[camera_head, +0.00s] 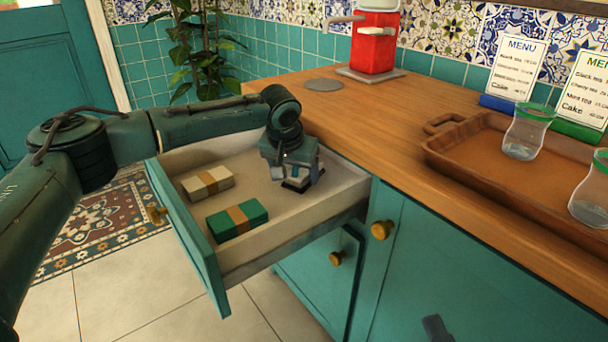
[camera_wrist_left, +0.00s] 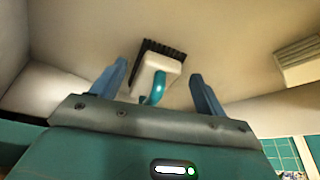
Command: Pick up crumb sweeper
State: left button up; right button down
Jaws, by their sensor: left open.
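The crumb sweeper (camera_wrist_left: 158,66) has a white body, dark bristles and a teal handle. In the left wrist view it lies on the drawer floor between my left gripper's fingers, with the bristles at the far side. My left gripper (camera_wrist_left: 158,78) is open around the handle end, and I see no finger touching it. In the head view this gripper (camera_head: 297,180) reaches down into the open drawer (camera_head: 290,223) and hides most of the sweeper. A small dark part at the bottom edge, perhaps my right gripper (camera_head: 437,328), shows too little to tell its state.
A cream banded bundle (camera_head: 207,182) and a green banded bundle (camera_head: 237,220) lie left of my gripper in the drawer. The drawer walls are close around it. The wooden counter (camera_head: 400,130) above holds a tray (camera_head: 465,175) with glasses and a red samovar base (camera_head: 374,42).

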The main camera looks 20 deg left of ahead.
pick_arm(q)
jog(key=c, duration=1.2)
jog(key=shift+s+r, duration=0.1)
jog(key=shift+r, duration=0.05)
